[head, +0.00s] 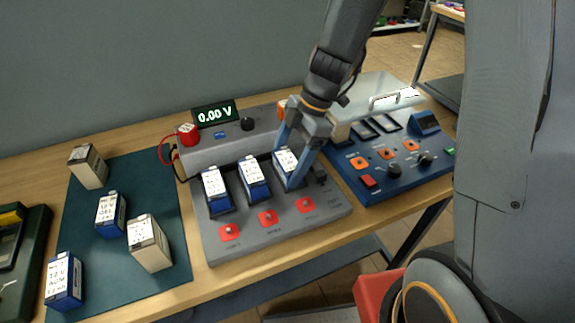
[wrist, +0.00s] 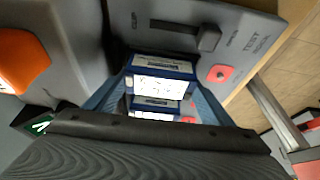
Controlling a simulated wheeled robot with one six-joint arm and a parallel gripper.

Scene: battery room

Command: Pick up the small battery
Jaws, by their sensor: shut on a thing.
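My gripper (head: 289,161) is shut on a small blue battery (head: 286,157) with a white label top, at the rightmost bay of the grey test dock (head: 222,250). In the wrist view the battery (wrist: 163,66) sits between my two blue-grey fingers (wrist: 160,88). Its lower part is hidden, so I cannot tell whether it rests in the bay or is slightly raised. Two similar blue batteries stand in the left bay (head: 215,188) and the middle bay (head: 254,176). A small blue battery (head: 110,213) also stands on the green mat.
The green mat (head: 146,180) also holds two cream batteries (head: 88,166) (head: 149,242) and a larger blue battery (head: 64,282). A display (head: 215,114) reads 0.00 V. A blue panel (head: 393,178) with knobs and a clear handled lid (head: 385,98) stands right of the dock.

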